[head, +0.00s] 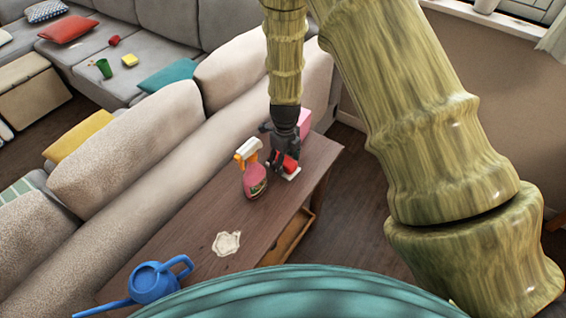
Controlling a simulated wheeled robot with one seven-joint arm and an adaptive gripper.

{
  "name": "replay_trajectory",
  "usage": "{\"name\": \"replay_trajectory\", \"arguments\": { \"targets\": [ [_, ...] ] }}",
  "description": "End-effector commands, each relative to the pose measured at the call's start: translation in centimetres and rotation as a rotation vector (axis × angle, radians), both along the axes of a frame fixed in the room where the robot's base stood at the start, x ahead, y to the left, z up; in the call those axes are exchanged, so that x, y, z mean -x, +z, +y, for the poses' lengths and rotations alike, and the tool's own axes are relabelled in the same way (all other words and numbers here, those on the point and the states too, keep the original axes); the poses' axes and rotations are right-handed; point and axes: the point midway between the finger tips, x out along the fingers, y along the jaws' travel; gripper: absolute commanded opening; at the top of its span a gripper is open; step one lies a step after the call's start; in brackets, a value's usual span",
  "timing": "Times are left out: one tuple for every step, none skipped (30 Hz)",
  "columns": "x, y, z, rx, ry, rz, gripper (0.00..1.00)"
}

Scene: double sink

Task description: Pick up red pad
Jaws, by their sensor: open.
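A small red object (288,163), which looks like the red pad, is on the wooden console table (190,225) near its far right end. A white edge shows beneath it. My gripper (281,157) points down at the red object, its fingers open. The fingers and the red object overlap in the head view, so I cannot tell whether they touch it. Part of the red object is hidden by my gripper.
A pink spray bottle (254,172) stands just left of my gripper. A pink box (304,122) is behind it. A pale flat piece (227,243) and a blue watering can (155,282) are nearer on the table. A sofa (130,140) runs along the left.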

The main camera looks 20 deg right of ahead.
Motion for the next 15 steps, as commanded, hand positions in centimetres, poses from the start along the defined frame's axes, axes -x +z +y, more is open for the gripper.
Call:
{"name": "replay_trajectory", "arguments": {
  "targets": [
    [0.01,-0.33,0.01,0.000,0.000,0.000,0.64],
    [0.01,-0.49,0.00,0.000,0.000,0.000,0.64],
    [0.01,-0.65,0.00,0.000,0.000,0.000,0.64],
    [0.01,-0.73,0.01,0.000,0.000,0.000,0.64],
    [0.00,-0.77,0.00,0.000,0.000,0.000,0.64],
    [-0.01,-0.80,0.01,0.001,0.000,-0.001,0.64],
    [-0.01,-0.81,0.00,0.001,0.000,-0.001,0.64],
    [-0.01,-0.81,0.00,0.000,0.000,-0.001,0.64],
    [-0.01,-0.81,0.00,0.000,0.000,-0.001,0.64],
    [-0.02,-0.80,-0.01,0.000,0.000,-0.001,0.64],
    [-0.02,-0.80,-0.01,0.000,0.000,-0.001,0.64],
    [-0.02,-0.80,-0.01,0.000,0.000,-0.001,0.61],
    [-0.02,-0.79,-0.01,0.000,0.000,-0.001,0.55],
    [-0.02,-0.79,-0.01,0.000,0.000,-0.001,0.50],
    [-0.02,-0.79,-0.01,0.000,0.000,-0.001,0.42]
  ]
}}
